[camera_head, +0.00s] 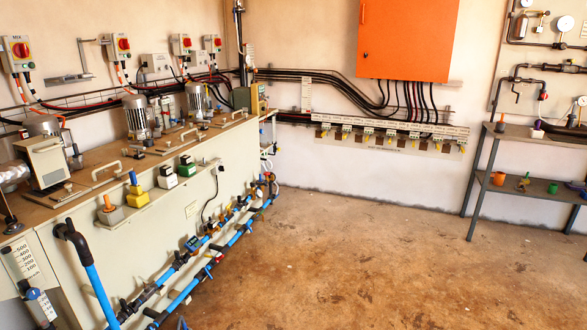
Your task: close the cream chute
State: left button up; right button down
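A cream boxy housing (46,162) with a sloped grey top stands on the brown top of the long tank bench at the left. It looks like the cream chute, but I cannot be certain. I cannot tell from here whether its flap or lid is open or shut. Neither of my grippers is in view.
The long cream tank bench (150,222) runs along the left wall, with motors (138,116), handles and small valves on top. Blue pipes (232,240) run low along its front. A grey shelf (525,187) stands at the right. The brown floor (340,255) between is clear.

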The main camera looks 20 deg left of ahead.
aim_at(46, 160)
jog(key=i+u, duration=0.4)
jog(key=i+l+u, duration=0.1)
jog(key=i+u, duration=0.5)
jog(key=u, duration=0.15)
jog(key=i+u, duration=0.25)
jog(key=u, duration=0.15)
jog(key=i+l+u, duration=0.1)
jog(key=u, duration=0.25)
jog(key=i+u, duration=0.45)
jog(key=u, duration=0.25)
jog(key=i+l+u, duration=0.2)
jog(key=u, duration=0.15)
